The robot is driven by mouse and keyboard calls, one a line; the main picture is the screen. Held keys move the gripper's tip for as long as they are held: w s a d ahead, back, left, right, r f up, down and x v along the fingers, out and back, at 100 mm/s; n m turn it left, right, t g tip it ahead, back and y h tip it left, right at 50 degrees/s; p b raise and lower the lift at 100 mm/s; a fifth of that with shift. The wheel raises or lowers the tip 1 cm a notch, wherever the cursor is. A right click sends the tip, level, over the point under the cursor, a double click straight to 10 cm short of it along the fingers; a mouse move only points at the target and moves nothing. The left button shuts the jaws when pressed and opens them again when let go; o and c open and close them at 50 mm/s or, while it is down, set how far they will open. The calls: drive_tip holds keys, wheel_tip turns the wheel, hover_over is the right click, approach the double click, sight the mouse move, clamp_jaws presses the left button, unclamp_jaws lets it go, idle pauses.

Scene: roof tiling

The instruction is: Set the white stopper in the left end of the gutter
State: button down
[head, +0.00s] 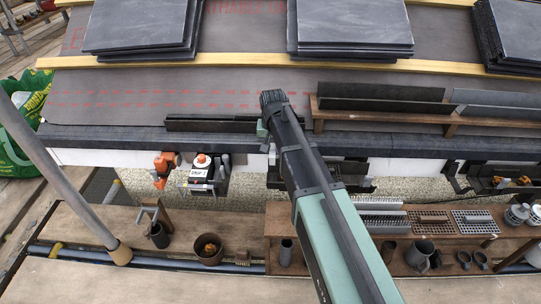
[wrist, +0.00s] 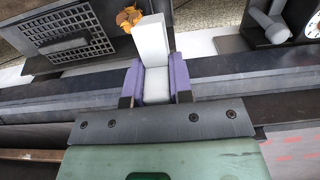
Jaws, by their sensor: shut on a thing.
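The white stopper (wrist: 150,42) is a pale block standing up between the two purple fingers of my gripper (wrist: 154,86) in the wrist view. The fingers press on its sides. In the head view my gripper (head: 264,136) is over the roof's lower edge, mostly hidden behind my own arm, and the stopper cannot be made out. A long dark channel that looks like the gutter (head: 105,138) runs along that edge. Dark lengths of it cross behind the fingers in the wrist view (wrist: 230,72). I cannot tell whether the stopper touches it.
A short dark strip (head: 205,124) lies on the roof left of my gripper. Slate stacks (head: 145,25) sit higher up.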

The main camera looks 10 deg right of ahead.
drive_tip(key=shift+w+f, duration=0.1)
drive_tip(key=shift+w, duration=0.15)
wheel_tip(320, 180, down, 11)
drive_tip(key=b, duration=1)
drive_tip(key=shift+a+b, duration=0.1)
drive_tip(key=shift+b, duration=0.25)
idle(0.4)
drive_tip(key=c, duration=0.5)
unclamp_jaws()
wheel_tip(320, 180, up, 9)
drive_tip(key=p, duration=0.9)
